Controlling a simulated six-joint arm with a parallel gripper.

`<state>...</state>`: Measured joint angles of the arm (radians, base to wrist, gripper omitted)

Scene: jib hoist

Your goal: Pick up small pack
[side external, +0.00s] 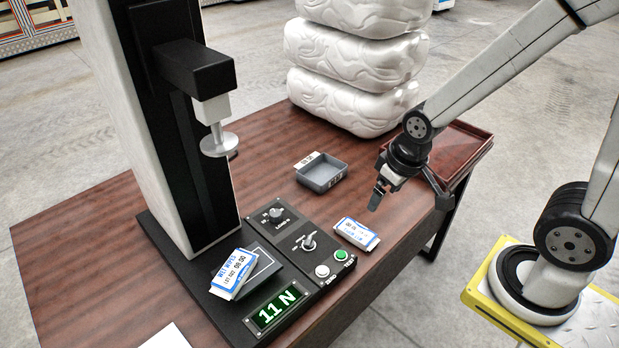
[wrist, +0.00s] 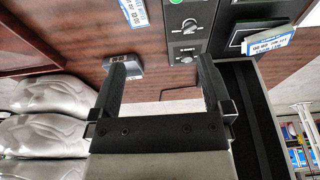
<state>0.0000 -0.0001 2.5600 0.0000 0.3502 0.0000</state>
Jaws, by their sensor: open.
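A small white and blue pack (side external: 357,234) lies on the wooden table, right of the control panel. It also shows, cut off, at the top of the wrist view (wrist: 133,12). Another white and blue pack (side external: 232,273), printed as wet wipes, lies tilted on the tester's base behind the force display; it shows in the wrist view too (wrist: 268,42). My gripper (side external: 407,192) is open and empty above the table, to the upper right of the nearer small pack and apart from it. In the wrist view its two fingers (wrist: 161,72) stand wide apart.
A grey bin (side external: 322,186) sits on the table left of my gripper. A dark red tray (side external: 462,150) is at the right edge. Stacked white bags (side external: 352,100) stand behind. The tester column with its round press foot (side external: 219,143) and the control panel (side external: 290,236) stand left.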

